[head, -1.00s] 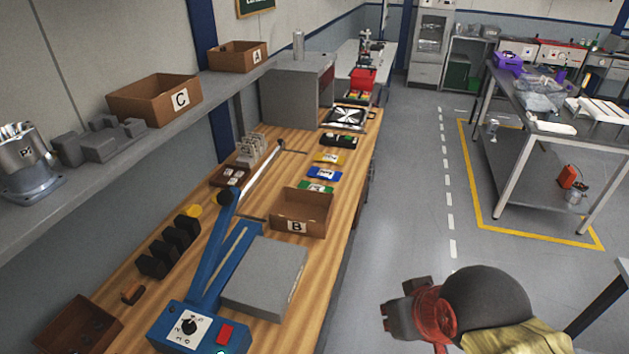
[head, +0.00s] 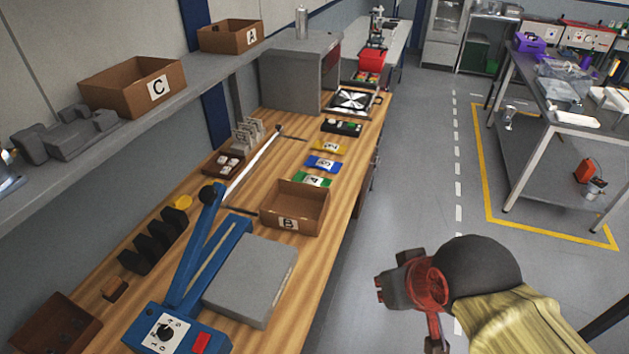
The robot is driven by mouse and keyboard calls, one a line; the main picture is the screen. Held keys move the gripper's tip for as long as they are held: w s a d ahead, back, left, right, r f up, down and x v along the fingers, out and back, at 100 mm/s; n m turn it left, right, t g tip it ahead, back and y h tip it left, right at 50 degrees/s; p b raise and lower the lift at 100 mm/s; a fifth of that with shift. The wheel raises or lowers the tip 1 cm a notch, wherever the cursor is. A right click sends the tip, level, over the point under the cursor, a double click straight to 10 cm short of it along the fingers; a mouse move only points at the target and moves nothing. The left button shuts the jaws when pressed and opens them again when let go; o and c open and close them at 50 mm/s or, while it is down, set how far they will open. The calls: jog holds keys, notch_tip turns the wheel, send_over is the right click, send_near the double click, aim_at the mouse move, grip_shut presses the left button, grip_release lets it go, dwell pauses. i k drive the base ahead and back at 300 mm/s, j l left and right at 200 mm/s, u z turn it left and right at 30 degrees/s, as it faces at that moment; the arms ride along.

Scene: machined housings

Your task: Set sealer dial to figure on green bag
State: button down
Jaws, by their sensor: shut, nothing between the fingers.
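The blue sealer (head: 205,262) lies on the wooden bench, its long arm raised. Its dial (head: 165,333), a black knob on a white plate with figures, is at the near end. The knob's pointing is too small to read surely. The green bag (head: 312,179) lies flat beyond box B, with a white label whose figure looks like a 4. My gripper (head: 380,289) is shut and empty, over the floor right of the bench, well apart from the sealer and dial.
A red button (head: 201,343) sits beside the dial. A grey block (head: 251,278) and box B (head: 293,208) stand right of the sealer. Blue (head: 322,164) and yellow (head: 328,147) bags lie beyond. Black holders (head: 155,245) stand left. The floor beside the bench is clear.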

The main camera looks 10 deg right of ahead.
aim_at(165, 332)
jog(key=u, duration=1.7)
jog(key=i+j+z, duration=0.1)
jog(key=z, duration=0.35)
jog(key=i+j, duration=0.05)
jog(key=i, duration=0.05)
